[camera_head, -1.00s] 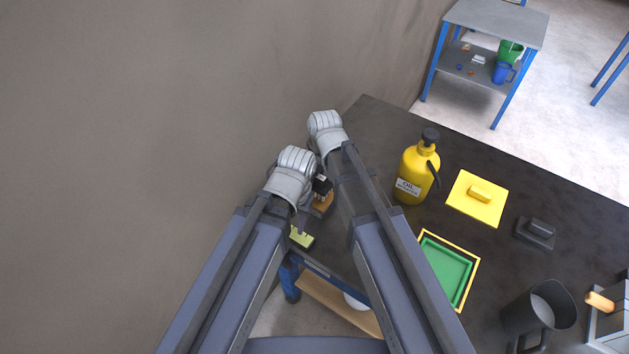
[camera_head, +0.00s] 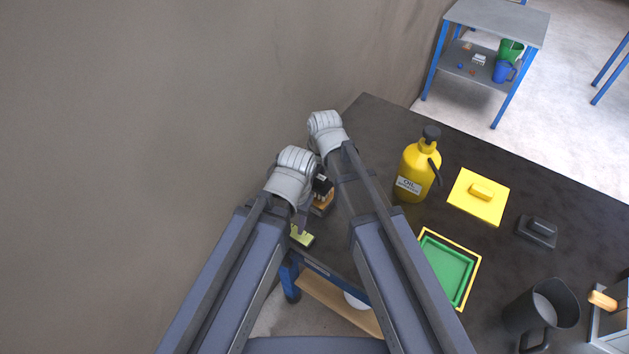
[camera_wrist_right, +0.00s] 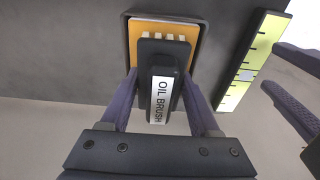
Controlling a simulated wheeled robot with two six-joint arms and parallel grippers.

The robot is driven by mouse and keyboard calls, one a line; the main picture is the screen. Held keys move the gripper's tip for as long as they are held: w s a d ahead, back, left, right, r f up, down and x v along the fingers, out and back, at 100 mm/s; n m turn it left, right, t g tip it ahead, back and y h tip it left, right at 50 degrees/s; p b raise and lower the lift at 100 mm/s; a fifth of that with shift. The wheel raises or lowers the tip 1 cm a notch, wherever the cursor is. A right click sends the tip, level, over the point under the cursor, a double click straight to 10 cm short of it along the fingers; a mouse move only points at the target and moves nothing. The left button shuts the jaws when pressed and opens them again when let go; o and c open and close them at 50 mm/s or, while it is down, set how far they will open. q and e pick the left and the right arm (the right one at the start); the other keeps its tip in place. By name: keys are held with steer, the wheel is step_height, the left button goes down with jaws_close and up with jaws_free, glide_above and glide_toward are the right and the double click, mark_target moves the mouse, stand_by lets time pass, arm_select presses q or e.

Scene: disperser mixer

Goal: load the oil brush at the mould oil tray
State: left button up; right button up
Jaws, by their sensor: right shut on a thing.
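The oil brush (camera_wrist_right: 160,85) has a dark body and a white label reading OIL BRUSH. My right gripper (camera_wrist_right: 160,80) is shut on it, one finger on each side. The mould oil tray (camera_wrist_right: 195,27), dark-rimmed with an orange inside, lies under the brush, whose pale bristles show over the orange. I cannot tell whether the bristles touch the oil. In the head view the dark brush (camera_head: 322,184) and orange tray (camera_head: 323,203) show partly between my arms. My left gripper (camera_head: 303,222) is mostly hidden by its arm; its fingers' opening is unclear.
A yellow-green marked strip (camera_wrist_right: 252,62) lies beside the tray. On the dark table (camera_head: 500,165) are a yellow oil can (camera_head: 413,172), yellow trowel-like block (camera_head: 478,205), dark block (camera_head: 537,231), green tray (camera_head: 448,268) and dark jug (camera_head: 541,308). A wall (camera_head: 150,130) stands close on the left.

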arm_select(q)
steer(key=shift+f+b, duration=0.5)
steer(key=shift+f, duration=0.05)
arm_select(e)
steer(key=shift+f, duration=0.5)
stand_by(0.8)
step_height(320, 180, up, 7)
steer(key=p, duration=0.7)
arm_select(q)
step_height(320, 180, up, 7)
